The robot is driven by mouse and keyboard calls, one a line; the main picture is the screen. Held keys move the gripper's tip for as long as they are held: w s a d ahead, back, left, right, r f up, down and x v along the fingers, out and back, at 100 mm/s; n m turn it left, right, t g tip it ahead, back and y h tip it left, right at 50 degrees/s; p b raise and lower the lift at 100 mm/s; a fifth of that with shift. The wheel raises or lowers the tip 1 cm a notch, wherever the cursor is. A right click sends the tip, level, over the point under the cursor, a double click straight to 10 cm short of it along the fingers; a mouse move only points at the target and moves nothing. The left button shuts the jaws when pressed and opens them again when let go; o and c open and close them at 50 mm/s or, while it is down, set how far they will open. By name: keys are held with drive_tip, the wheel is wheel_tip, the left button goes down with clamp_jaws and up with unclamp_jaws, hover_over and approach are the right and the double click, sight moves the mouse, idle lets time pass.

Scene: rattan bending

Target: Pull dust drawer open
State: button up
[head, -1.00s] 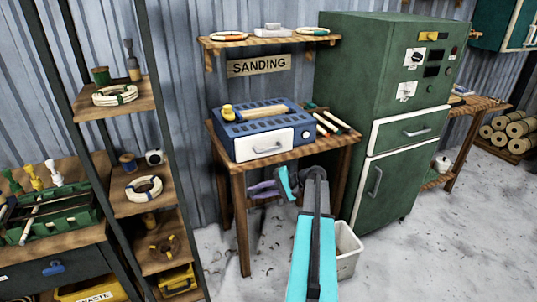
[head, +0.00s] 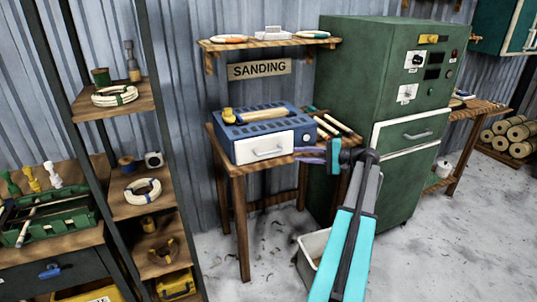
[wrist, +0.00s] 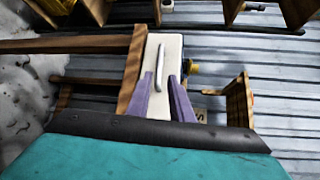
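The dust drawer (head: 268,146) is the white front panel of a blue slotted sanding box (head: 240,128) on a small wooden table. It is shut, flush with the box, and has a curved silver handle (head: 267,152). In the wrist view the white drawer front (wrist: 170,48) and its handle (wrist: 160,65) lie ahead of my fingers. My gripper (head: 298,155) has purple fingers and is just right of the drawer front. In the wrist view my gripper (wrist: 160,76) is open, with the fingers apart and nothing between them. The handle appears in line with the gap, apart from the fingertips.
A green cabinet (head: 385,80) stands close on the right. A pale bin (head: 311,248) is on the floor below my arm. A shelf rack (head: 128,190) stands left.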

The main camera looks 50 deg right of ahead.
sight(272, 153)
drive_tip(key=p+x, duration=0.2)
drive_tip(key=x, duration=1.2)
drive_tip(key=shift+d, duration=0.1)
drive_tip(key=shift+s, duration=0.1)
